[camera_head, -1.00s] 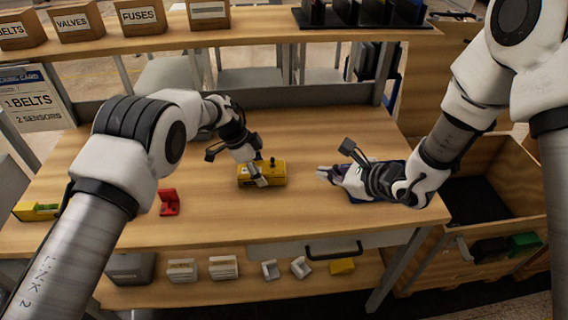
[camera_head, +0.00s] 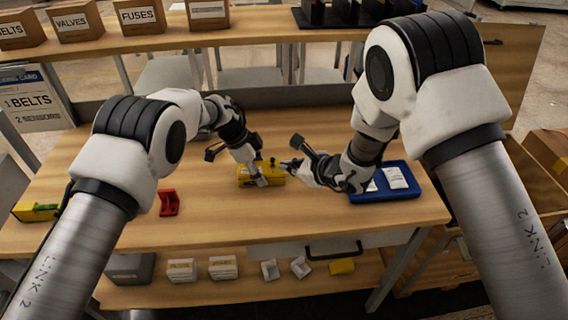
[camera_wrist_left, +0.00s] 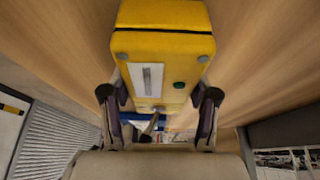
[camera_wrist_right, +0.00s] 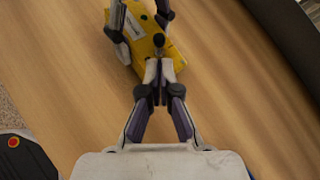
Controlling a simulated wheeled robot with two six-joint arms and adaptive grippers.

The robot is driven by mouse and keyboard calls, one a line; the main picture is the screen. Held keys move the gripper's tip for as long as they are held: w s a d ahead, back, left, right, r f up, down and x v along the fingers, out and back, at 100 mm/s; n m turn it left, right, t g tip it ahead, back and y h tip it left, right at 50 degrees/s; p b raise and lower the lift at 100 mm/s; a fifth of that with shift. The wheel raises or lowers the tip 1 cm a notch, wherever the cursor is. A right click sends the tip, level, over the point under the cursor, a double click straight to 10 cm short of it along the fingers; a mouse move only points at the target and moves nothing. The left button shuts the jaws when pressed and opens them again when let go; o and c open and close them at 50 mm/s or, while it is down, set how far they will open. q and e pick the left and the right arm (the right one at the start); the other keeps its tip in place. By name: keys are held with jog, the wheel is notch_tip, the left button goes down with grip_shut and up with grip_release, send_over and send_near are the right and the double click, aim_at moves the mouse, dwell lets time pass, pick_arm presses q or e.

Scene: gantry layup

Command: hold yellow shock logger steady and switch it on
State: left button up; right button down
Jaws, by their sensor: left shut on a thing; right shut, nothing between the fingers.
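The yellow shock logger (camera_head: 246,180) lies on the wooden table in the head view. In the left wrist view the logger (camera_wrist_left: 163,50) shows a pale label, a green button and a dark round part at its near end. My left gripper (camera_head: 262,181) is shut on the logger from both sides. My right gripper (camera_head: 290,168) is shut and empty at the logger's right end. In the right wrist view its closed fingertips (camera_wrist_right: 158,68) are at the dark knob (camera_wrist_right: 158,40) on the logger; I cannot tell whether they touch it.
A blue tray (camera_head: 390,196) with white items lies at the table's right. A red bracket (camera_head: 169,203) and a yellow-green device (camera_head: 37,211) stand at left. Labelled boxes (camera_head: 140,16) line the upper shelf. The table's front middle is clear.

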jog(key=shift+w+a+r, duration=0.2)
jog(key=shift+w+a, duration=0.05)
jog(key=shift+a, duration=0.35)
jog(key=shift+d, duration=0.1)
jog(key=shift+w, duration=0.1)
jog(key=shift+w+r+g, duration=0.15)
jog(key=shift+w+g, duration=0.05)
jog(key=shift+g, duration=0.4)
jog(key=shift+w+r+m+g, duration=0.4)
jog(key=shift+w+m+g, duration=0.35)
jog(key=shift+g, duration=0.45)
jog(key=shift+w+h, duration=0.3)
jog(key=shift+w, duration=0.15)
jog(key=shift+r, duration=0.1)
